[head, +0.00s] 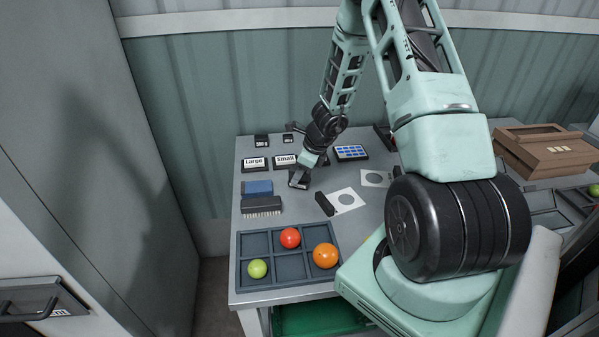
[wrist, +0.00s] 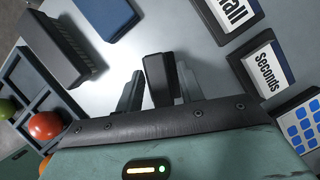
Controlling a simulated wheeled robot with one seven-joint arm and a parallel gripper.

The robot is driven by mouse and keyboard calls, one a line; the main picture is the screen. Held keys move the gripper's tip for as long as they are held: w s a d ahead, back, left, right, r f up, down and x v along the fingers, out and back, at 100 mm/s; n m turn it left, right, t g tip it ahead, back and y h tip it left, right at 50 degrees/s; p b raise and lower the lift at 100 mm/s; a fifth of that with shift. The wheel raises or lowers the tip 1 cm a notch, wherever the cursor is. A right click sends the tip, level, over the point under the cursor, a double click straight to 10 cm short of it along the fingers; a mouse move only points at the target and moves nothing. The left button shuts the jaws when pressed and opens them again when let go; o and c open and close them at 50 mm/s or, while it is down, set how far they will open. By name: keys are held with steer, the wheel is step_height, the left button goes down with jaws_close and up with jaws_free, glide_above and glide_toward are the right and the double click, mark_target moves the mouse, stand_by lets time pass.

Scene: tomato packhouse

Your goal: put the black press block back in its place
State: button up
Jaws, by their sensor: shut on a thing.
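In the head view the block is small and mostly merges with the dark fingers. I cannot tell whether its lower end touches the table. No place clearly marked for the block can be made out.
A blue pad (head: 258,187), brush (head: 261,205), dark bar (head: 325,204), hole cards (head: 347,201) and tomato tray (head: 240,272) lie nearby.

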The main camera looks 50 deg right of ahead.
steer(key=shift+f, duration=0.3)
steer(key=o, duration=0.9)
steer(key=c, duration=0.3)
step_height(320, 180, up, 7)
steer(key=p, duration=0.5)
steer(key=shift+p, duration=0.4)
